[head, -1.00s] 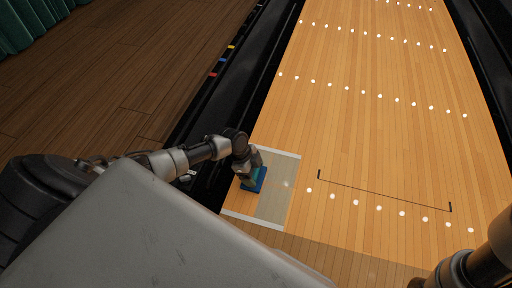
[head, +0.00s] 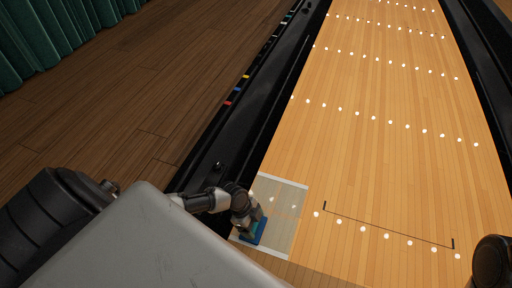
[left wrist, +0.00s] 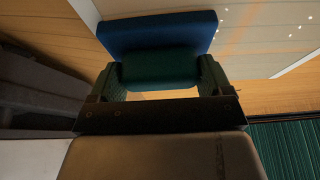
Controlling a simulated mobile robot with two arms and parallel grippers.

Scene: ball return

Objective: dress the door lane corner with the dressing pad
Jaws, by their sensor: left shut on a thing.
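The dressing pad (head: 254,232) is a blue block with a dark green grip, and it shows large in the left wrist view (left wrist: 158,35). My left gripper (head: 249,219) is shut on the green grip, one finger at each side in the left wrist view (left wrist: 160,72). The pad is at the left, near end of the door lane corner (head: 283,215), a greyish rectangle edged with white strips on the lane. The pad appears to rest on it; its underside is hidden. Part of my right arm shows at the lower right edge, but its fingers do not.
A black gutter (head: 215,150) runs along the lane's left side, with a dark wooden floor (head: 130,110) and green curtain (head: 50,40) beyond. The lane (head: 385,165) is clear, with white dots and a black bracket line (head: 388,224). My pale body covers the lower left.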

